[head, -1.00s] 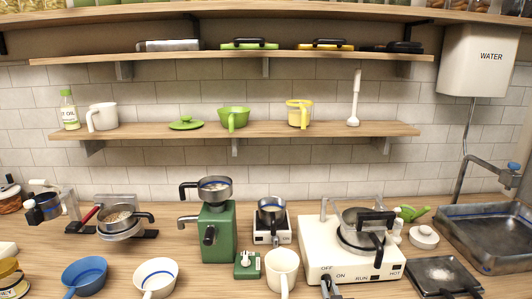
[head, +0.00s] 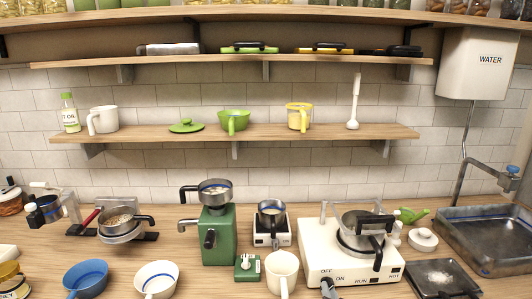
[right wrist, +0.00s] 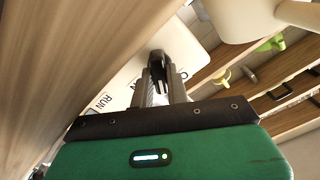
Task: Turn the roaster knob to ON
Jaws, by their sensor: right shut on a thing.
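The roaster (head: 312,262) is a white box with a pan and clear cover on top, at the right of the counter in the head view. Its front carries the labels OFF, ON, RUN and HOT. My right gripper (head: 328,287) is at its front left corner, beside OFF and ON. In the right wrist view the fingers (right wrist: 157,72) are closed against the roaster's white front (right wrist: 130,80). They are shut on the knob, which they mostly hide, so its exact angle cannot be told. My left gripper is not in view.
A white mug (head: 283,272) stands close to the left of the roaster, with a green grinder (head: 218,240) beyond it. A dark square tray (head: 440,278) and a sink (head: 485,237) are to the right. Bowls (head: 156,279) stand at the front left.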

